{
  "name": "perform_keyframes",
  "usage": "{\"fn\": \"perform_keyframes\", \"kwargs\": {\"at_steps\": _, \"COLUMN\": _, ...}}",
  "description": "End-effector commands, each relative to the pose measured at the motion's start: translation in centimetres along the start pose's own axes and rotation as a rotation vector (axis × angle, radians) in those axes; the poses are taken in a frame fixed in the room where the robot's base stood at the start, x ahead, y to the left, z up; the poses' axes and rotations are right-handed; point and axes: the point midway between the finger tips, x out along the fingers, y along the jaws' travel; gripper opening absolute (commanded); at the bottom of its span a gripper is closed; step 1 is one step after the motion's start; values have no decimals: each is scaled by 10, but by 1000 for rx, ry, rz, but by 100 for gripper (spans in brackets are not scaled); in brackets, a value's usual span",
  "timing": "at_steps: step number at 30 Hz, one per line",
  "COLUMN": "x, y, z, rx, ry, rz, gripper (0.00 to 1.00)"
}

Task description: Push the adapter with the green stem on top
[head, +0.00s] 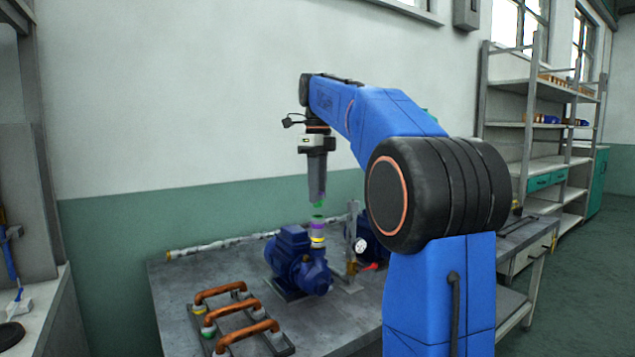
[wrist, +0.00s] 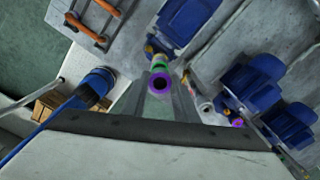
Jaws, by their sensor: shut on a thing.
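My gripper (head: 319,199) points straight down above the blue pump (head: 297,262) on the grey bench. It is shut on a small adapter with a purple upper part and a green lower part (head: 319,205). In the wrist view the held adapter (wrist: 161,82) sits between the fingers, its purple ring and dark hole facing the camera, green beyond it. Below it, on the pump's port, stands a purple collar (head: 317,226) with green on top and a yellow ring (head: 317,240) beneath. A small gap shows between the held green end and the collar's green top.
A rack of bent copper pipes (head: 232,309) lies at the bench's front left. A grey upright post (head: 352,228), a white gauge (head: 360,245) and a red lever (head: 369,267) stand right of the pump. Another blue pump (head: 373,240) is partly behind my arm. A long pale pipe (head: 205,247) lies behind.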

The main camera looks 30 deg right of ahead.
Motion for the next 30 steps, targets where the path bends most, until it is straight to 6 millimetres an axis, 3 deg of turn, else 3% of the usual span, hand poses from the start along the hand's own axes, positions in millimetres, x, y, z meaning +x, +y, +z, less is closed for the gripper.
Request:
{"fn": "perform_keyframes", "kwargs": {"at_steps": 12, "x": 21, "y": 0, "z": 0, "rx": 0, "ry": -1, "rz": -1, "gripper": 3}}
{"fn": "perform_keyframes", "kwargs": {"at_steps": 30, "x": 22, "y": 0, "z": 0, "rx": 0, "ry": 0, "rz": 0, "gripper": 3}}
